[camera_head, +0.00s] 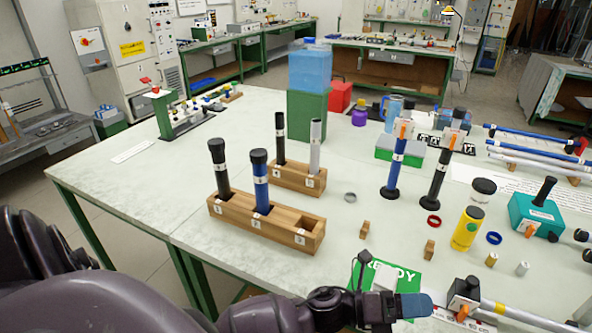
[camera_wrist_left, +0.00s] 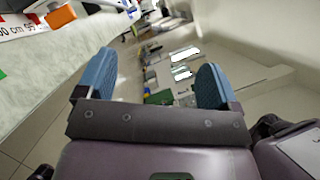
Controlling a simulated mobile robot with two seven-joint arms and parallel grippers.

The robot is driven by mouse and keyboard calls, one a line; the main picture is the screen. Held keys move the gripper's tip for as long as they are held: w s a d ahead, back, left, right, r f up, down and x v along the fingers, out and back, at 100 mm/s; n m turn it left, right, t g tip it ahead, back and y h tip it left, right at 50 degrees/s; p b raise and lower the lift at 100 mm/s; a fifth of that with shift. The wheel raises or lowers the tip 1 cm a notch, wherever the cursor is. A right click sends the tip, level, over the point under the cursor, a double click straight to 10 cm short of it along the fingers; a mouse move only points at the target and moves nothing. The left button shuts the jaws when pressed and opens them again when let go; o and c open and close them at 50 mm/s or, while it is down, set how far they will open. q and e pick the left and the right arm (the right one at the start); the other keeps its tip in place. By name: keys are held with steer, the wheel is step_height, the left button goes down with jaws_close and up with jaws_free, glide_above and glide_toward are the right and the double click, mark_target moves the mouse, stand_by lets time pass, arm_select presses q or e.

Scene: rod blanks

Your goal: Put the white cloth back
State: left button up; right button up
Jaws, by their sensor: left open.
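My left gripper (camera_head: 414,306) reaches in low over the front edge of the table, beside the green READY card (camera_head: 408,278). In the left wrist view its two blue fingers stand wide apart with nothing between them (camera_wrist_left: 153,84). A small whitish patch (camera_head: 384,277) shows on the card just behind the gripper, partly hidden by it. I cannot tell whether this is the white cloth. No other thing is clearly a white cloth in either view. My right gripper is out of view.
A wooden block (camera_head: 235,222) holds a black and a blue rod, with one hole empty. Another block (camera_head: 284,176) stands behind. Upright rods, a yellow can (camera_head: 467,229) and a teal box (camera_head: 536,216) crowd the right.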

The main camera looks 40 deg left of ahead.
arm_select(q)
steer(key=s+a+f+n+y, duration=0.8)
steer(key=a+f+n, duration=0.1)
steer(key=n, duration=0.8)
steer(key=s+a+f+n+y, duration=0.8)
steer(key=a+n, duration=0.3)
steer(key=n, duration=0.6)
steer(key=shift+f+y, duration=0.5)
steer(key=shift+f, duration=0.05)
steer(key=shift+w, duration=0.1)
steer(key=shift+d, duration=0.1)
steer(key=shift+c, duration=0.3)
